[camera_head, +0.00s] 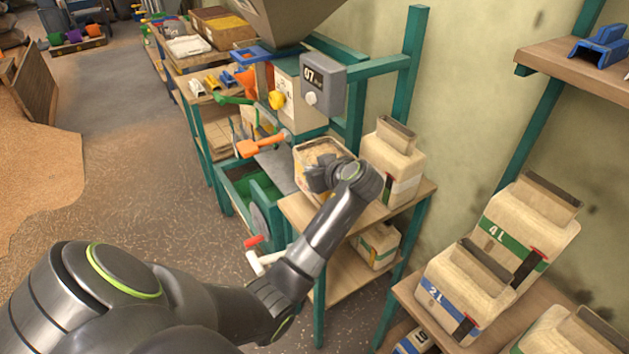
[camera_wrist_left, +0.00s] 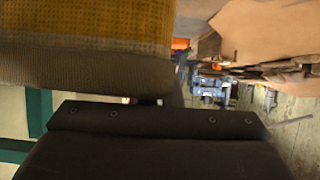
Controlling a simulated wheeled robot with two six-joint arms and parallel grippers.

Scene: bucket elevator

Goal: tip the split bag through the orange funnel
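An open-topped pale bag (camera_head: 312,152) with tan grain showing in its mouth stands on the wooden shelf beside the machine. I cannot make out a split in it. My left gripper (camera_head: 320,178) is at the bag's near side and covers part of it. In the left wrist view a woven tan bag surface with a faded yellow panel (camera_wrist_left: 85,30) fills the top left, close against my dark gripper body. The fingertips are hidden, so I cannot tell whether they grip it. An orange funnel-like part (camera_head: 247,83) shows on the machine, partly hidden. My right gripper is out of view.
A grey 07 box (camera_head: 323,83) sits on the teal frame. An orange handle (camera_head: 262,146) juts out at left. Several labelled bags stand at the lower right. Open floor lies left.

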